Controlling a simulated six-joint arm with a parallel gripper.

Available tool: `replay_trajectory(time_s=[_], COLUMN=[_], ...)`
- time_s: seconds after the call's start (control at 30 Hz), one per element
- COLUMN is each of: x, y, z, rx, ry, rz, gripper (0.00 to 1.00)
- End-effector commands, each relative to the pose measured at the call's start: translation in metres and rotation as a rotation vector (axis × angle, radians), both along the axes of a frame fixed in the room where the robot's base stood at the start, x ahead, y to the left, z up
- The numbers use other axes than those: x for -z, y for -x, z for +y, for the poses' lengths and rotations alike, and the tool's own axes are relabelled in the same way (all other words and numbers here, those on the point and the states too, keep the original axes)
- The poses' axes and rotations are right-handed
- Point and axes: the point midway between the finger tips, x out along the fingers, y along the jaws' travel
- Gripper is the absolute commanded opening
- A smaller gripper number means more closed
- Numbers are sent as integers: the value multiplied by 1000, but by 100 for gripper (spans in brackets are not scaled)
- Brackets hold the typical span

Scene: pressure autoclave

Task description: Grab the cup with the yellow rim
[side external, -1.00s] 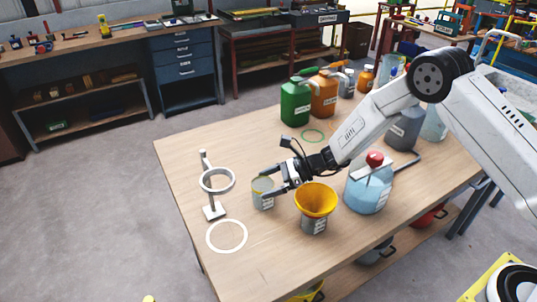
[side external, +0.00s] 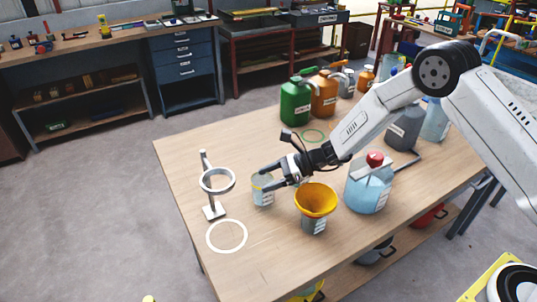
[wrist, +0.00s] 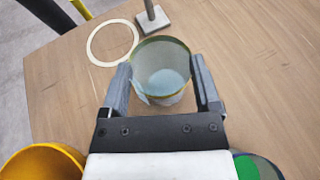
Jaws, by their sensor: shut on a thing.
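The cup with the yellow rim (side external: 262,192) stands upright near the left part of the table, beside the ring stand. In the wrist view the cup (wrist: 162,72) is clear with a thin yellowish rim and a pale bluish inside. My gripper (side external: 269,183) is shut on it, with one finger on each side of the cup. The fingers also show in the wrist view (wrist: 163,88). I cannot tell for sure whether the cup's base touches the table.
A yellow funnel (side external: 316,198) in a grey container stands just right of the cup. A ring stand (side external: 214,212) and a white circle (side external: 227,236) are at left. The table's front is clear.

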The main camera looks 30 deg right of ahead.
Motion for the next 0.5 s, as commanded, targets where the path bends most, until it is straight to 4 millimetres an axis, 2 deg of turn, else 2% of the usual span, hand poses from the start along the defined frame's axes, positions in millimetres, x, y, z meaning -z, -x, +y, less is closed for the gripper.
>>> replay_trajectory(time_s=[0.5], x=[-68], y=[0], z=[0], rx=[1], ry=[0], rz=[-4], gripper=[24])
